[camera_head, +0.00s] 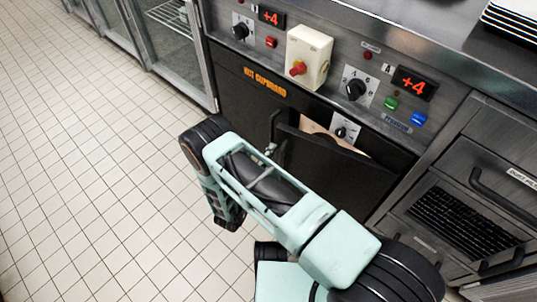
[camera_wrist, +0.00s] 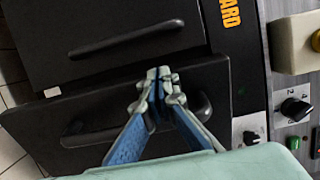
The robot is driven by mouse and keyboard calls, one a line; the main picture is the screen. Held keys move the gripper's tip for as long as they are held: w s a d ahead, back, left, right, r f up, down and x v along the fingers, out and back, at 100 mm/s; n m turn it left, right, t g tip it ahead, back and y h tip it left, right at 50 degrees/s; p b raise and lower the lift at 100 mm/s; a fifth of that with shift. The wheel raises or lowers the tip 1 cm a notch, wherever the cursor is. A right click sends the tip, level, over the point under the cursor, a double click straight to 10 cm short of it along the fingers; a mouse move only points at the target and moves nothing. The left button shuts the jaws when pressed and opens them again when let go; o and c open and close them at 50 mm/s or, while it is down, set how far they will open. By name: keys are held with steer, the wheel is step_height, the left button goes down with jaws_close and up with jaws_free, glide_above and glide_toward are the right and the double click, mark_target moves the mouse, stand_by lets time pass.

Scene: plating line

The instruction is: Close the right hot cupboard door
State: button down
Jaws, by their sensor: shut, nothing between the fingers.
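The right hot cupboard door (camera_head: 335,172) is a dark panel standing ajar. A gap shows behind its top edge, with part of the inside visible. In the wrist view this door (camera_wrist: 50,117) fills the lower half, and its dark bar handle (camera_wrist: 90,136) runs behind my fingers. My gripper (camera_wrist: 160,78) is shut and empty, its fingertips in front of the door face by the handle. Whether they touch cannot be told. In the head view my arm hides most of the gripper and the door's lower part.
The left cupboard door (camera_head: 238,92) is shut, and its handle (camera_wrist: 125,40) shows in the wrist view. Above are dials, displays and a white switch box (camera_head: 308,57). A drawer unit (camera_head: 465,215) stands at right. Tiled floor (camera_head: 90,170) is clear at left.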

mark_target(277, 140)
steer(key=b+x, duration=0.1)
steer(key=x, duration=0.4)
steer(key=shift+w, duration=0.35)
steer(key=shift+s+a, duration=0.15)
